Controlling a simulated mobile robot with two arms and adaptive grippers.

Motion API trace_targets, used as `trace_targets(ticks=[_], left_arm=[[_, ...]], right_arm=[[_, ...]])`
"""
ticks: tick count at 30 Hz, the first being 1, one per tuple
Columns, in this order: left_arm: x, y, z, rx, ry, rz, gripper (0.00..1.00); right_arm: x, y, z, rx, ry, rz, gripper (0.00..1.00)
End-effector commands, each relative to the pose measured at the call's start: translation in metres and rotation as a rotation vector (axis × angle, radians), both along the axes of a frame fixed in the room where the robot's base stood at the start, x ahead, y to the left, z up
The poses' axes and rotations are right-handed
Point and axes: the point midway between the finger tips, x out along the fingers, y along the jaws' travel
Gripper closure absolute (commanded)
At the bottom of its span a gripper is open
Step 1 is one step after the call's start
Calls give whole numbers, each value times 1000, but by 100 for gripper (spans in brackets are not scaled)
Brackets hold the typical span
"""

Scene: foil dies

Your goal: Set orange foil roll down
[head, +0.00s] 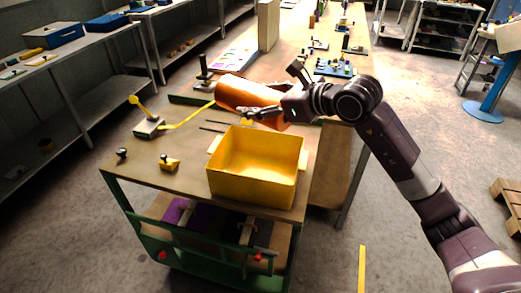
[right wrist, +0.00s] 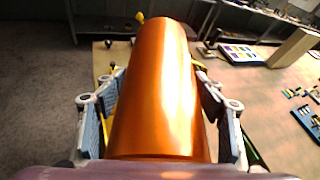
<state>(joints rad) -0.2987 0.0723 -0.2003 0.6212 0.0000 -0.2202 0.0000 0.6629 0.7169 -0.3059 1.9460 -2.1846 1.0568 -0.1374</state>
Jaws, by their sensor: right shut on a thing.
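The orange foil roll (head: 240,92) is a shiny metallic orange cylinder above the back part of the green-framed bench, behind the yellow bin. My right gripper (head: 258,112) is shut on it, with the arm coming in from the right. In the right wrist view the roll (right wrist: 160,85) lies lengthwise between the two fingers of the gripper (right wrist: 160,120), one on each side. I cannot tell whether the roll touches anything beneath it. My left gripper is not in view.
A yellow bin (head: 252,187) stands at the bench front. A yellow-knobbed lever device (head: 147,125) and a small yellow block (head: 169,162) are to its left. A long table (head: 300,20) with boards and tools extends behind. The bench's front left is mostly clear.

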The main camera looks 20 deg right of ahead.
Motion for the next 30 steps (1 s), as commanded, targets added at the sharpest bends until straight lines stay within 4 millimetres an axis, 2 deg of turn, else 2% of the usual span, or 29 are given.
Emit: trace_targets(ticks=[9, 12, 20, 27, 30], left_arm=[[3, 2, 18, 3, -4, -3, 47], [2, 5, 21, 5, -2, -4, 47], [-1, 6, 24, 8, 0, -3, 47], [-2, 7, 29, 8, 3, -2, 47], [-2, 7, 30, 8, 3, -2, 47]], right_arm=[[0, 0, -68, 4, -3, -1, 86], [0, 0, -85, 4, -5, -1, 86], [0, 0, -106, 4, -7, 0, 86], [0, 0, -137, 4, -8, -1, 86], [1, 0, -142, 3, -10, -1, 86]])
